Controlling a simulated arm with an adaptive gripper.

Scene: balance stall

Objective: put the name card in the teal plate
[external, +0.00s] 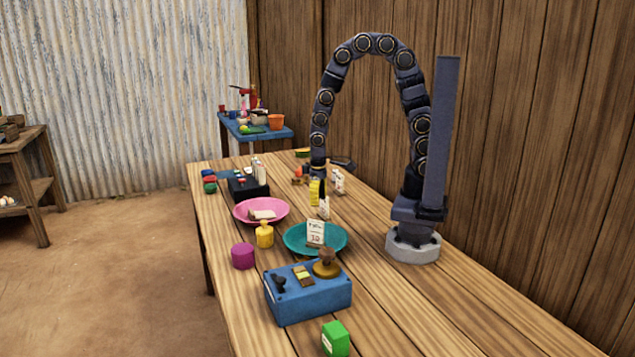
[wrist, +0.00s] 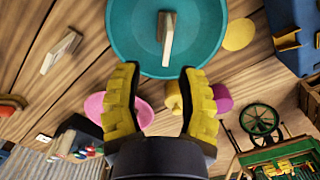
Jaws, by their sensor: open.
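The teal plate (external: 334,243) is on the wooden table. It also shows in the wrist view (wrist: 125,45). A white card with dark writing (external: 315,232) stands in the plate; it shows as a pale upright slab in the wrist view (wrist: 167,40). Another pale card (wrist: 62,52) stands on the table outside the plate. I cannot tell from the writing which is the name card. My gripper (external: 318,191) points down behind the teal plate. In the wrist view my gripper (wrist: 161,72) has yellow fingers spread apart, with nothing held between them.
A pink plate (external: 243,212) with a pale block lies left of the teal plate. A yellow bottle (external: 265,235), a magenta cylinder (external: 243,256) and a blue box (external: 310,298) stand nearby. A green box (external: 335,338) is at the front. The table's right front is clear.

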